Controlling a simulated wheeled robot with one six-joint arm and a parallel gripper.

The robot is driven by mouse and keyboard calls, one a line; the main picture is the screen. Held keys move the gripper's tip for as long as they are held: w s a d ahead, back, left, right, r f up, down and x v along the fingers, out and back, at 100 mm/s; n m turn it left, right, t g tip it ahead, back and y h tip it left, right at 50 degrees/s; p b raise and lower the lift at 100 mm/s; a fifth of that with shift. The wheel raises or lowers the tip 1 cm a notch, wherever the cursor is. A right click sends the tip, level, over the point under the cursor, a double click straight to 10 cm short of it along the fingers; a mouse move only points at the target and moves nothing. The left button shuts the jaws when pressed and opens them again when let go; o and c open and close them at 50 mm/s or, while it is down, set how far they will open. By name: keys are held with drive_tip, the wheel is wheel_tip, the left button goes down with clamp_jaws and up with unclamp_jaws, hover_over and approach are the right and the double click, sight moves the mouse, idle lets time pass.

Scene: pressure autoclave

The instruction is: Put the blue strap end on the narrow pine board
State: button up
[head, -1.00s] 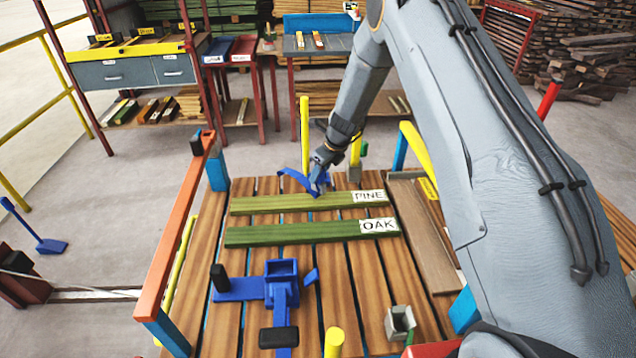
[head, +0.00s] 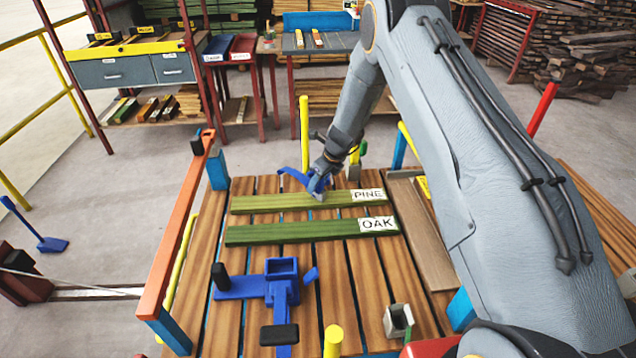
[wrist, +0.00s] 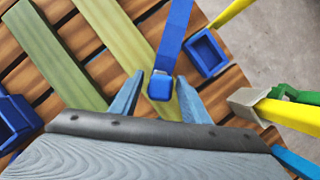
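The narrow pine board (head: 262,204), pale green-yellow and labelled PINE, lies across the slatted table. It also shows in the wrist view (wrist: 115,45). The blue strap (head: 293,176) crosses the back edge of this board. In the wrist view its squared blue strap end (wrist: 160,88) lies over the pine board, between my gripper's fingertips (wrist: 160,77). Narrow gaps show on both sides of it, so my gripper is open around it. In the head view my gripper (head: 318,193) is low over the pine board. Whether the end touches the wood is unclear.
The darker green oak board (head: 290,233) lies parallel in front. A blue clamp-like fixture (head: 281,290) and a small grey block (head: 398,322) stand nearer. A small blue open box (wrist: 207,53) is beside the strap. Yellow and blue posts and an orange rail (head: 185,230) edge the table.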

drive_tip(key=shift+r, duration=0.3)
drive_tip(key=b+v, duration=0.2)
drive_tip(key=v, duration=0.9)
drive_tip(key=s+d+r+n+h, duration=0.1)
drive_tip(key=s+d+r+n, duration=0.2)
drive_tip(key=s+n, duration=0.6)
drive_tip(key=s+d+r+n+g+h, duration=0.1)
drive_tip(key=s+d+r+n, duration=0.2)
drive_tip(key=s+n, duration=0.6)
drive_tip(key=s+d+r+n+h, duration=0.1)
drive_tip(key=s+d+r+n, duration=0.2)
drive_tip(key=s+n, duration=0.6)
drive_tip(key=s+r, duration=0.2)
drive_tip(key=s, duration=0.5)
drive_tip(key=shift+s+r+g, duration=0.3)
drive_tip(key=shift+r, duration=0.1)
drive_tip(key=shift+f+b, duration=0.55)
drive_tip(key=shift+b, duration=0.05)
